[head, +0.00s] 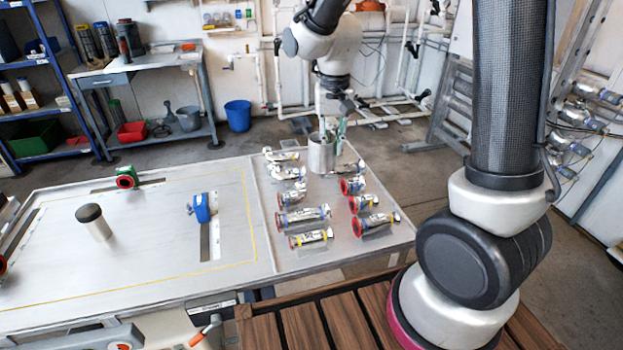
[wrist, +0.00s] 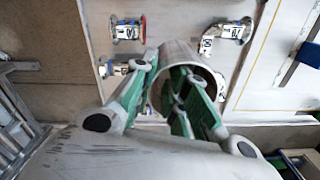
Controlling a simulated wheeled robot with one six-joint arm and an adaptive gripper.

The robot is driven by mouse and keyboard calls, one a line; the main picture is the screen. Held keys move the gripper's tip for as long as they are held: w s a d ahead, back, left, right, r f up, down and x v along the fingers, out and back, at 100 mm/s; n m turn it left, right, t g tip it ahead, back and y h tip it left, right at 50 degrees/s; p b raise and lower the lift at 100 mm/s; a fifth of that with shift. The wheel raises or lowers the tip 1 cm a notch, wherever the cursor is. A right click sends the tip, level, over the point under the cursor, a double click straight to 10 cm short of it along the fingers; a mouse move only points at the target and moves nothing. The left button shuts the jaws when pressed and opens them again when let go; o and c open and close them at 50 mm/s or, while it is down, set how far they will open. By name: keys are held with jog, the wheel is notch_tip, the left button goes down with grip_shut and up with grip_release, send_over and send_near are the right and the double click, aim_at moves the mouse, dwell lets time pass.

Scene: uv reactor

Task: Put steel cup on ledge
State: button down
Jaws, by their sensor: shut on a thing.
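The steel cup (head: 320,155) is a grey open cylinder at the back of the table's right section, near its far edge. My gripper (head: 333,130) comes down from above and is shut on the cup near its rim. In the wrist view the cup (wrist: 178,55) has its mouth towards the camera. One green finger of my gripper (wrist: 163,76) lies at the left of the rim and the other reaches over the opening, so the wall seems to be between them. The cup's base looks close to the table; contact cannot be told. I cannot tell which surface is the ledge.
Several metal fittings with coloured rings (head: 303,215) lie in two columns in front of the cup. The left section of the table (head: 150,235) is mostly clear, with a black-capped white cylinder (head: 95,222) and a blue clamp (head: 202,208). A grey workbench (head: 150,62) stands behind.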

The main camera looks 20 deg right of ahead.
aim_at(331, 169)
notch_tip(331, 169, down, 8)
jog(key=shift+f, duration=0.15)
jog(key=shift+s+f, duration=0.1)
jog(key=shift+f, duration=0.05)
jog(key=c, duration=1.7)
grip_release()
